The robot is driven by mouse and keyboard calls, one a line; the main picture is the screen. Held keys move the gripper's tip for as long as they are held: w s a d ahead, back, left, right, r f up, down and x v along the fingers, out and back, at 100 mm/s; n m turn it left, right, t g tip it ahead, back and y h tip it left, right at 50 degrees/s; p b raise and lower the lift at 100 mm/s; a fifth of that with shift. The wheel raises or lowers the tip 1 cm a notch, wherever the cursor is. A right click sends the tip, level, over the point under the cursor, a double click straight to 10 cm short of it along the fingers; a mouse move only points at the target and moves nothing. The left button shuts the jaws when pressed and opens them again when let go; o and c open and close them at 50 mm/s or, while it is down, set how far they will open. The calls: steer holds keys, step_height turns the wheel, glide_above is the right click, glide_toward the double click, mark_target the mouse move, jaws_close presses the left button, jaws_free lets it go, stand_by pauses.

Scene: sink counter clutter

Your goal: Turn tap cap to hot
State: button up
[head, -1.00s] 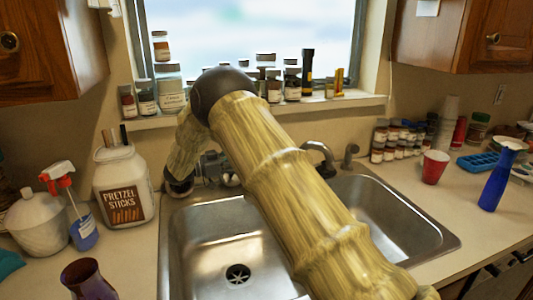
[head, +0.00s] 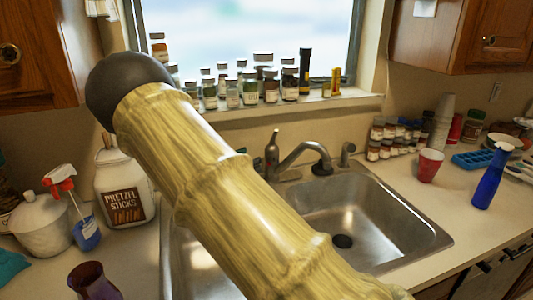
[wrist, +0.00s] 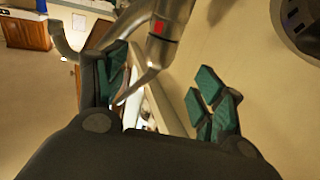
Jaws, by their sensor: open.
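The metal tap (head: 305,155) stands behind the sink in the head view, with its upright cap (head: 271,150) at its left. In the wrist view the tap's metal body with a red mark (wrist: 158,40) is close by, and a thin lever (wrist: 137,85) slopes down from it towards the space between my fingers. My gripper (wrist: 165,90) is open, with green-padded fingers apart on either side of the lever. Whether either finger touches it I cannot tell.
A double sink (head: 400,225) lies below the tap. Several jars (head: 250,88) line the window sill. A pretzel container (head: 122,185) and red-topped spray bottle (head: 85,228) stand left; a red cup (head: 430,165) and blue spray bottle (head: 490,180) stand right.

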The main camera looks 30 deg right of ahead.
mark_target(266, 154)
steer(key=d, duration=0.2)
steer(key=d+p, duration=0.1)
steer(key=d, duration=0.5)
steer(key=shift+w+p, duration=0.4)
steer(key=shift+d, duration=0.1)
steer(key=c, duration=1)
